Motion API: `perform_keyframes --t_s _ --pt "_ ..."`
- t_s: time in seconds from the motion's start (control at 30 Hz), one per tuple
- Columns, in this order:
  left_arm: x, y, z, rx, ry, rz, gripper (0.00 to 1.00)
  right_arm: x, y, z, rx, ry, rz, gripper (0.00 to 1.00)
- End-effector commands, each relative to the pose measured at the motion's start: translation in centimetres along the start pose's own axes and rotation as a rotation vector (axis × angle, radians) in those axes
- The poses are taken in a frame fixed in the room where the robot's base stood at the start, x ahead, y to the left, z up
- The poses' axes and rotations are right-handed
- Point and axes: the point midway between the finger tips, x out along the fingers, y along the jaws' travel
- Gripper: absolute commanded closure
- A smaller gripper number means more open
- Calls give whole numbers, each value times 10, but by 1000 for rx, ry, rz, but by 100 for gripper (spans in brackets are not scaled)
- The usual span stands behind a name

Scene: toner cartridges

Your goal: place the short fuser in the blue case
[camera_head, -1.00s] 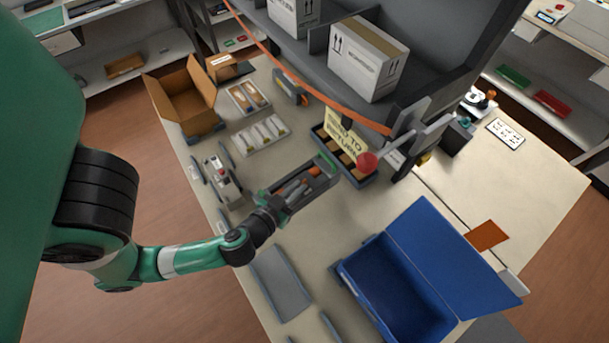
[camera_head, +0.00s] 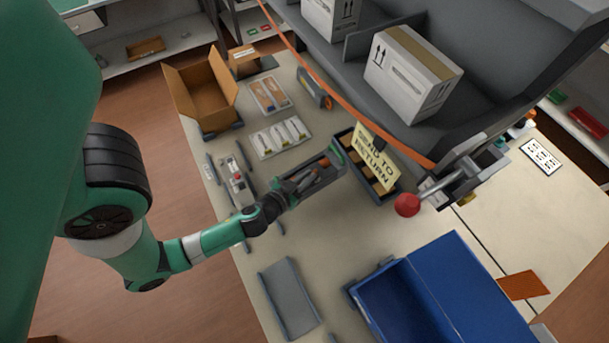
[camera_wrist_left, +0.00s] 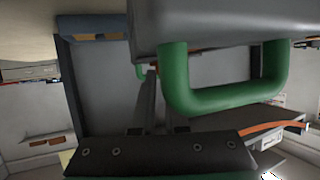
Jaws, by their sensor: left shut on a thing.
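My left gripper (camera_head: 296,190) is shut on the short fuser (camera_head: 325,173), a dark grey unit with green parts at its ends. It holds the fuser above the middle of the table, just left of the tray with the sign. In the left wrist view a green handle (camera_wrist_left: 225,108) and a grey body fill much of the upper right, and a dark bolted gripper part crosses the bottom. The blue case (camera_head: 392,305) stands open on the near part of the table, its lid (camera_head: 468,285) leaning to the right. Its bottom edge is cut off. My right gripper is not in view.
A grey plate (camera_head: 288,297) lies left of the case. An open cardboard box (camera_head: 205,90) and white trays (camera_head: 280,137) lie farther back.

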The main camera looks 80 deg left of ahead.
Motion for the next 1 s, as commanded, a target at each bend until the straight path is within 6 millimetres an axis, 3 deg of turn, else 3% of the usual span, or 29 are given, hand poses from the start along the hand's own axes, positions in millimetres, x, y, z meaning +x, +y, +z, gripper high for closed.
perform_keyframes --t_s 0.37,0.6,1.0 --pt "11 0 10 3 10 8 100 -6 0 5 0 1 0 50" --pt "26 -2 44 2 9 7 100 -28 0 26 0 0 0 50" --pt "26 -2 45 2 10 6 100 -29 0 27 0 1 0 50"
